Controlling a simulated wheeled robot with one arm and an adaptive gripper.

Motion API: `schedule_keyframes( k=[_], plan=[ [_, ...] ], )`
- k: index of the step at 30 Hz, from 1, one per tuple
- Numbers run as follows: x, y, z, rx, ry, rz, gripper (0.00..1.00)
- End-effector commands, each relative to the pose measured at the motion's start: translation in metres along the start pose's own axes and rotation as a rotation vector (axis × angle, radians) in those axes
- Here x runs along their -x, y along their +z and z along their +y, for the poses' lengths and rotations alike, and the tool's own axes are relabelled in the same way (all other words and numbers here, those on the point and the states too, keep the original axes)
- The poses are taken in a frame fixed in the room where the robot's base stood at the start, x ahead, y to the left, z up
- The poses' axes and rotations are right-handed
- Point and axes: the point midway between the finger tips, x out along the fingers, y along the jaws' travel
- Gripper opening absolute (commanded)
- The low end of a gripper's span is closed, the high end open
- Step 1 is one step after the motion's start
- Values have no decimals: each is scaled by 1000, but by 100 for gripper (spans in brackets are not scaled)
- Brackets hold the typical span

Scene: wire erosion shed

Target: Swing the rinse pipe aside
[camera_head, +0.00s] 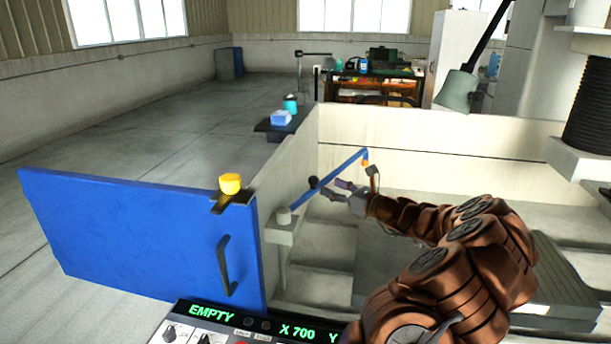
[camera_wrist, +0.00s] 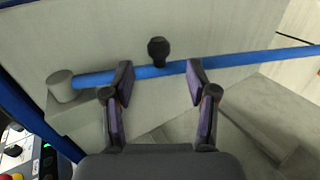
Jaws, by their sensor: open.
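The rinse pipe is a blue tube (camera_head: 330,176) that runs from a grey pivot post (camera_head: 284,214) on the tank's left wall up and right to an orange tip (camera_head: 365,160). A dark round knob (camera_head: 314,182) sits on it. My gripper (camera_head: 326,188) is open at the pipe near the knob. In the wrist view the pipe (camera_wrist: 250,58) crosses in front of my open fingers (camera_wrist: 158,84), with the black knob (camera_wrist: 158,50) between them and slightly beyond. The grey pivot (camera_wrist: 60,86) is at the left. I cannot tell whether the fingers touch the pipe.
A blue door (camera_head: 140,230) with a dark handle (camera_head: 224,265) stands at the left. A yellow object (camera_head: 230,183) sits on a small ledge at its top. The control panel (camera_head: 250,325) is at the bottom. A lamp (camera_head: 457,90) hangs at the upper right.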

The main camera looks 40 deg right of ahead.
Motion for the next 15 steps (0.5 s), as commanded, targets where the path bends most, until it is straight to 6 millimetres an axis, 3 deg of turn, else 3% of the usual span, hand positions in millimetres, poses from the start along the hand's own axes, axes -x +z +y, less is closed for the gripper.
schedule_keyframes(
  k=[15],
  plan=[
    [-63, 1, 2, 0, 5, 2, 58]
  ],
)
